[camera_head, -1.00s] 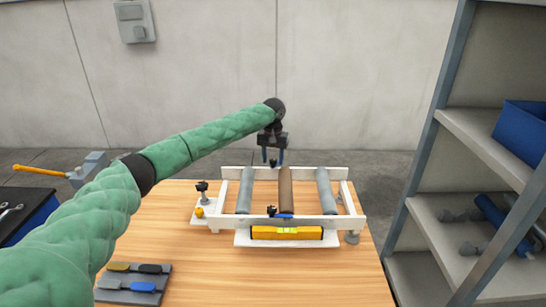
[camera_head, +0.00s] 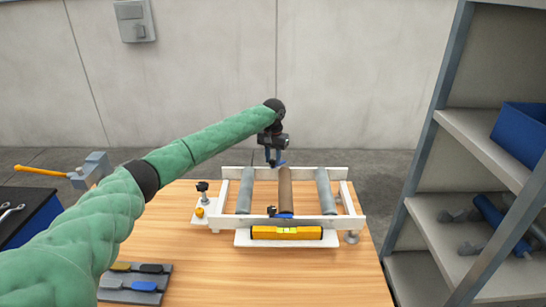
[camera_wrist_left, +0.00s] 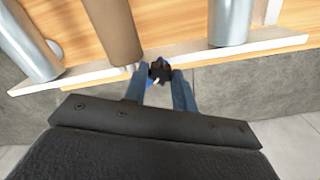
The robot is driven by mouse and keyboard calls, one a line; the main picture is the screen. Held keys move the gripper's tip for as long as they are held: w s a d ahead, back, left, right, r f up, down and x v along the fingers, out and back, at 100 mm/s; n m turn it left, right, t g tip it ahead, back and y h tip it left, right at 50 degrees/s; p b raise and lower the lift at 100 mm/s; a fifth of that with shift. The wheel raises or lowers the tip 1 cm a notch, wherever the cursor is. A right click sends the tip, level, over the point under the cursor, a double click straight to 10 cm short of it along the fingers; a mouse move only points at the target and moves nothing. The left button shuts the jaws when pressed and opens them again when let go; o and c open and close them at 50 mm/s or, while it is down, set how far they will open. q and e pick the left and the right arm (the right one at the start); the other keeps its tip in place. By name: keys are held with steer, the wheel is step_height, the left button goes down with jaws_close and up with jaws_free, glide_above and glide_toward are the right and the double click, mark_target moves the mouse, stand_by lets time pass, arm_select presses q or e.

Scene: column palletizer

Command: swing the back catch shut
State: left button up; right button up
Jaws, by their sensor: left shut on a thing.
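The back catch, a small black knob with a bit of blue, sits at the middle of the frame's back rail. In the left wrist view the catch (camera_wrist_left: 159,71) is between my left fingertips, which partly hide its blue part. My left gripper (camera_head: 275,162) reaches down at the back rail with its blue fingers shut on the catch. The white roller frame (camera_head: 344,187) stands on the wooden table. The front catch (camera_head: 284,215), with a blue lever, is on the front rail. My right gripper is not in view.
Three rollers lie across the frame, the middle one brown (camera_head: 285,190). A yellow spirit level (camera_head: 286,233) lies along the front. A grey pad (camera_head: 133,283) with coloured tags is at the table's front left. A shelf rack (camera_head: 430,150) stands at right.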

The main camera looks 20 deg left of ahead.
arm_select(q)
steer(key=m, duration=0.2)
steer(key=shift+r+m+p, duration=0.1)
steer(key=shift+m+p, duration=0.3)
steer(key=shift+m, duration=1.2)
steer(key=shift+m+p, duration=0.4)
steer(key=shift+m, duration=1)
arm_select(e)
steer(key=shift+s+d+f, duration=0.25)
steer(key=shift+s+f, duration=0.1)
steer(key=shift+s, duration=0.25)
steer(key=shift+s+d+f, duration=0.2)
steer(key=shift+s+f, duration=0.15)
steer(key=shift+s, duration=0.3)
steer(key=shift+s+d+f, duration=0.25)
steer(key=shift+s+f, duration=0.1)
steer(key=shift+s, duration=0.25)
arm_select(q)
steer(key=o, duration=1)
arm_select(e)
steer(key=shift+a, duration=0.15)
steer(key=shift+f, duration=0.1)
